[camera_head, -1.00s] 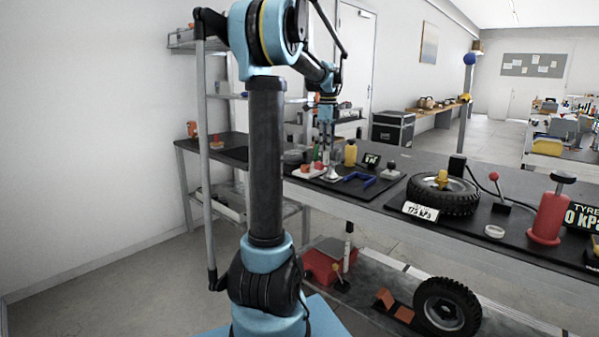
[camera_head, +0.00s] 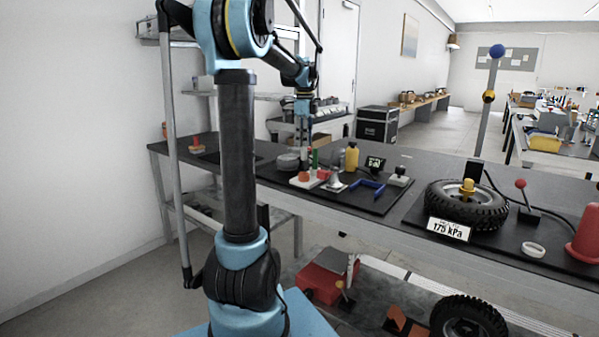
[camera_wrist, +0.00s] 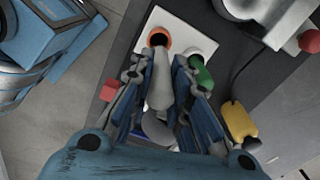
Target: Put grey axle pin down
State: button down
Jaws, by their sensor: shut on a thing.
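My gripper (camera_wrist: 162,68) is shut on the grey axle pin (camera_wrist: 160,88), which lies between its two blue-and-grey fingers in the wrist view. The pin's far end points toward an orange ring (camera_wrist: 166,33) with a dark hole on a white block (camera_wrist: 192,36). I cannot tell whether the pin touches the ring. In the head view, my gripper (camera_head: 303,156) is above the white block (camera_head: 309,184) on the bench; the pin is too small to make out there. A green peg (camera_wrist: 201,73) stands close to the right finger.
A silver cone-shaped part (camera_head: 336,184), a yellow bottle (camera_head: 351,157), a blue bracket (camera_head: 369,190) and a small display (camera_head: 375,163) stand to the right on the black bench mat. A tyre (camera_head: 488,212) lies further right. A red piece (camera_wrist: 110,90) is left of the fingers.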

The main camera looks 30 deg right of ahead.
aim_at(304, 159)
jog(key=shift+f, duration=4.25)
jog(key=shift+f, duration=0.1)
jog(key=c, duration=1.5)
grip_release()
